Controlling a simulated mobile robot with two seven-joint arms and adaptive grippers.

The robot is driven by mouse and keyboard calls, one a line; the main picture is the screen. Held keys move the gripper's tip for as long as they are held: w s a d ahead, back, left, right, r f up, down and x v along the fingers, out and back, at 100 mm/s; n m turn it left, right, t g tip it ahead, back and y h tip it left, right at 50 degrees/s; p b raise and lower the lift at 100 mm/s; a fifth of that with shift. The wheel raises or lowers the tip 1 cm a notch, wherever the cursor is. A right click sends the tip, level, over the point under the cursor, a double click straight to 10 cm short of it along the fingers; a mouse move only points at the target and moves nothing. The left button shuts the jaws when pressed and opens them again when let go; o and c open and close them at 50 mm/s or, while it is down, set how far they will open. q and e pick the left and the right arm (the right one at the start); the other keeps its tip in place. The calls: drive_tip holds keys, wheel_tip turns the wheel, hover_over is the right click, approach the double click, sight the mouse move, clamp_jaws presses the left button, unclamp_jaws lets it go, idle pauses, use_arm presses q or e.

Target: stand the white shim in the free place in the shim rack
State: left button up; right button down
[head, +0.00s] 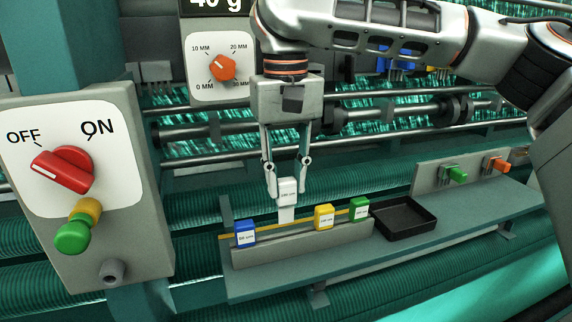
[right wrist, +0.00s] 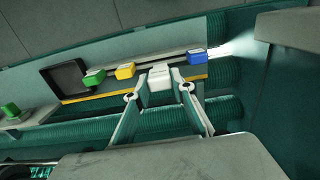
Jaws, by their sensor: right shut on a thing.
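The white shim (head: 287,189) is held upright by my right gripper (head: 287,180), which is shut on its top block. It hangs above the shim rack (head: 300,244), between the blue shim (head: 245,233) on the left and the yellow shim (head: 323,216). The green shim (head: 359,208) stands at the rack's right end. A gap in the rack shows between blue and yellow. In the right wrist view the white shim (right wrist: 160,80) sits between the fingertips, with yellow (right wrist: 125,71) and blue (right wrist: 197,57) on either side. Whether its lower end touches the rack is unclear. My left gripper is out of view.
A black tray (head: 404,219) lies right of the rack on the grey-green shelf (head: 455,215). Green (head: 455,173) and orange (head: 496,164) knobs stand behind it. A switch box (head: 85,190) with a red knob stands at the left. Rollers lie behind and below.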

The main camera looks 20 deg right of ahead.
sight(286, 203)
drive_tip(key=shift+f, duration=0.9)
drive_tip(key=shift+f, duration=2.85)
idle(0.8)
drive_tip(key=c, duration=1.6)
unclamp_jaws()
drive_tip(key=shift+r, duration=3.8)
